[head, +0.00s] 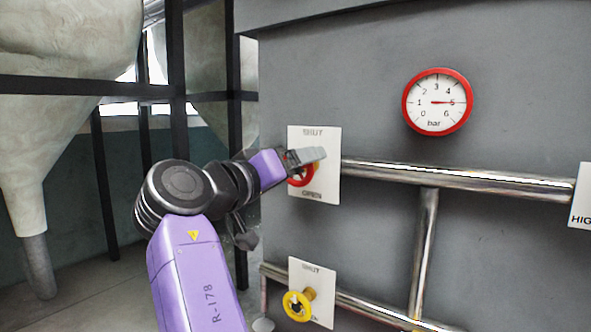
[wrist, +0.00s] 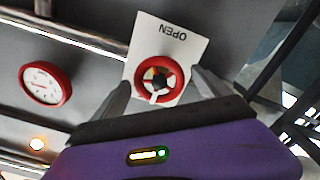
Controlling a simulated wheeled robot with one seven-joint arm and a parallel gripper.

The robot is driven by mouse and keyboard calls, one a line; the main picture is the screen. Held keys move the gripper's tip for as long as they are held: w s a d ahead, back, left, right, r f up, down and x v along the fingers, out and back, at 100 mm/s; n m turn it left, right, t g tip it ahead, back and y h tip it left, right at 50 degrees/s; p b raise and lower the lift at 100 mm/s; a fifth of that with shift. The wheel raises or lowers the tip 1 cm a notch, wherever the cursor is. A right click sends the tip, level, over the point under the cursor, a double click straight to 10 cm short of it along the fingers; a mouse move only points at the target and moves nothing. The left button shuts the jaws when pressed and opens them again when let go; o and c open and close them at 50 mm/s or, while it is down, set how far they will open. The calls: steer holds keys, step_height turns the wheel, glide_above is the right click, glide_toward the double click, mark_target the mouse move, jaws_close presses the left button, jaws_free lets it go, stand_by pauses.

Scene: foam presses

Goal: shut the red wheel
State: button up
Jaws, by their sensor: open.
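The red wheel (head: 297,180) is mounted on a white plate (head: 327,178) marked SHUT above and OPEN below, on the grey wall. In the head view my gripper (head: 308,157) is in front of it and hides its upper part. In the wrist view the red wheel (wrist: 139,77) shows upside down as a red ring with pale spokes and a dark hub. The fingers of my open gripper (wrist: 159,78) appear on either side of the ring. I cannot tell whether they touch it. The wheel's setting is unclear.
A yellow wheel (head: 290,305) sits on a similar plate below. A red-rimmed gauge (head: 437,101) on the wall reads near 5 bar. A steel pipe (head: 460,180) runs right from the red wheel's plate. A dark frame and a pale hopper (head: 60,130) stand at left.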

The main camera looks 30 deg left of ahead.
steer(key=s, duration=0.7)
steer(key=shift+b, duration=0.45)
steer(key=shift+f, duration=0.1)
